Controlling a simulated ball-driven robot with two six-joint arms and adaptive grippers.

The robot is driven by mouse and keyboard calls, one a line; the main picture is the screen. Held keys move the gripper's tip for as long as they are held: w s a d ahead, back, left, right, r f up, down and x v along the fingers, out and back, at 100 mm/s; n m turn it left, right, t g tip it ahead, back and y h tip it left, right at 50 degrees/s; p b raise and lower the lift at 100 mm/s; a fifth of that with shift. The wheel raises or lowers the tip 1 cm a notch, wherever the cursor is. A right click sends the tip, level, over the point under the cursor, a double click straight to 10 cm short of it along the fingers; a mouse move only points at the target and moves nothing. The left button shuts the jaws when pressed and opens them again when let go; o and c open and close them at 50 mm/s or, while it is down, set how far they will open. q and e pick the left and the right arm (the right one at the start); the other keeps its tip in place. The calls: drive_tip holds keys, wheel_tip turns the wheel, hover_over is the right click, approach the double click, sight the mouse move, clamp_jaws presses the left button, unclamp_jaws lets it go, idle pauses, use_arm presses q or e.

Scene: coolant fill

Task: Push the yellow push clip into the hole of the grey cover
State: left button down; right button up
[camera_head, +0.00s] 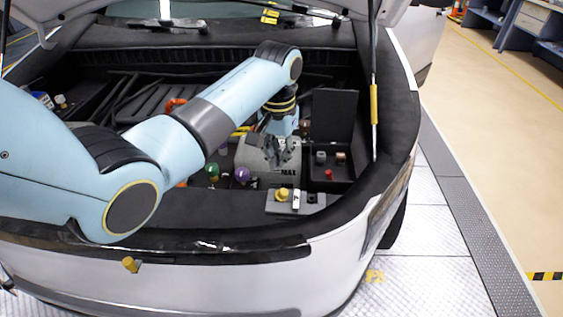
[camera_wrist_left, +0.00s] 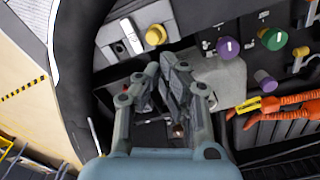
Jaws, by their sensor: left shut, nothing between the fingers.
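A small yellow peg-like piece (camera_head: 130,265), which may be the push clip, stands out at the car's front edge, lower left in the head view. A yellow round knob (camera_head: 282,194) sits on a small grey plate (camera_head: 318,205); this knob also shows in the wrist view (camera_wrist_left: 155,35). A larger grey block marked MAX (camera_head: 255,158), possibly the cover, lies behind that plate; I cannot make out a hole in it. My left gripper (camera_head: 276,160) is shut and empty, pointing down over the block's right part. It fills the middle of the wrist view (camera_wrist_left: 161,70). My right gripper is not in view.
An open black box (camera_head: 345,180) with small coloured parts stands right of the block. Purple (camera_head: 242,175) and green (camera_head: 212,170) knobs stand to its left. Orange hoses (camera_wrist_left: 290,98) run nearby. The raised hood's prop (camera_head: 374,100) stands at the right.

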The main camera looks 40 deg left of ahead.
sight(282, 191)
use_arm(q)
drive_tip(key=m, duration=0.5)
drive_tip(key=f+m, duration=0.1)
drive_tip(key=m, duration=0.5)
drive_tip(key=m+p, duration=0.1)
drive_tip(key=m, duration=0.5)
drive_tip(key=shift+w+d+f, duration=0.1)
drive_tip(key=shift+f, duration=0.25)
drive_tip(key=m, duration=0.3)
drive_tip(key=shift+d+f, duration=0.1)
drive_tip(key=shift+f, duration=0.05)
drive_tip(key=shift+d+m+p, duration=0.15)
drive_tip(key=shift+m+p, duration=0.15)
drive_tip(key=shift+p, duration=0.2)
wheel_tip(282, 191, down, 6)
drive_tip(key=b, duration=0.7)
drive_tip(key=shift+s+f, duration=0.25)
drive_tip(key=shift+f, duration=0.35)
drive_tip(key=shift+d, duration=0.1)
